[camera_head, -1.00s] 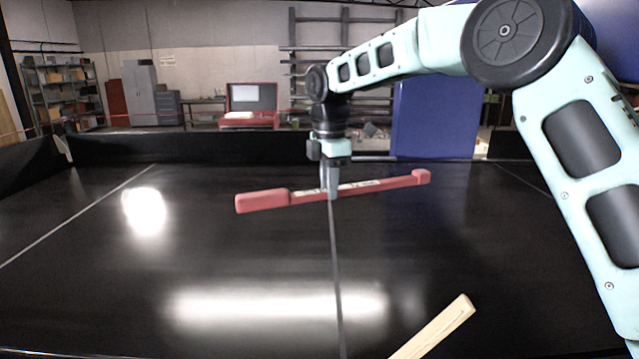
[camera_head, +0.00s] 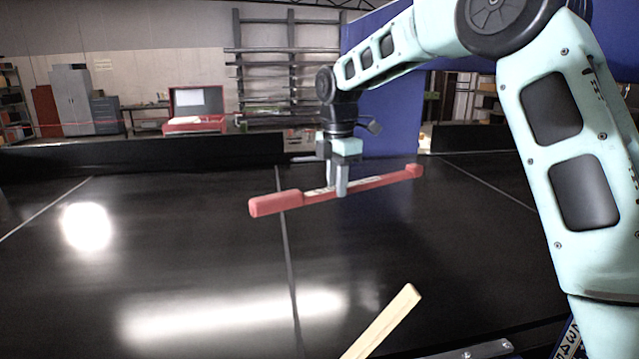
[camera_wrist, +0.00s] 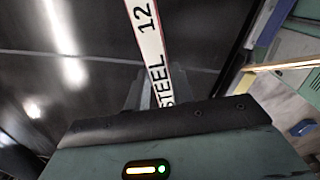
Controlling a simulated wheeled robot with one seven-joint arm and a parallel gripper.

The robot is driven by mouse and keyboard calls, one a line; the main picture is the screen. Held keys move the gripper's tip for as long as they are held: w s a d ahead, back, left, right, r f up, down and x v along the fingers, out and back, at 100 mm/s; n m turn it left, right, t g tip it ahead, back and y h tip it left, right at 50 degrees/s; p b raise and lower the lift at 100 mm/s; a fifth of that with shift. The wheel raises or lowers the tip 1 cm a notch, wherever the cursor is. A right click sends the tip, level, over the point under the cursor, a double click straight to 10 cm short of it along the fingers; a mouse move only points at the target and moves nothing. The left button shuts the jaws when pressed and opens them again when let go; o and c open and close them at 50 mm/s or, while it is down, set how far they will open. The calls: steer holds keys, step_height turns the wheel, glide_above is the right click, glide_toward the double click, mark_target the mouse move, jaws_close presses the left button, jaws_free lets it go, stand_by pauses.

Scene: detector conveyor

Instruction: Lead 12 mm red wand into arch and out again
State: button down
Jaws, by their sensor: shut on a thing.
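The red wand (camera_head: 276,203) has a thick block at its left end, a small block at its right end and a pale label along its middle. My gripper (camera_head: 341,190) is shut on the wand near its middle and holds it above the black belt, tilted with the right end higher in the picture. In the wrist view the wand's white label (camera_wrist: 148,40) reads "STEEL 12", and the gripper's fingers there are mostly hidden by the wrist housing.
The black belt (camera_head: 180,260) is wide and mostly clear, with a seam and bright reflections.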

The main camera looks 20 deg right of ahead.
steer(key=s+d, duration=0.3)
steer(key=d, duration=0.9)
steer(key=s+d, duration=0.3)
steer(key=d, duration=0.9)
steer(key=w+a, duration=0.3)
steer(key=a, duration=1)
steer(key=w+a, duration=0.3)
steer(key=a, duration=1)
steer(key=w+a, duration=0.3)
steer(key=a, duration=1)
steer(key=shift+w+a, duration=0.2)
steer(key=shift+w, duration=0.15)
steer(key=shift+s, duration=0.1)
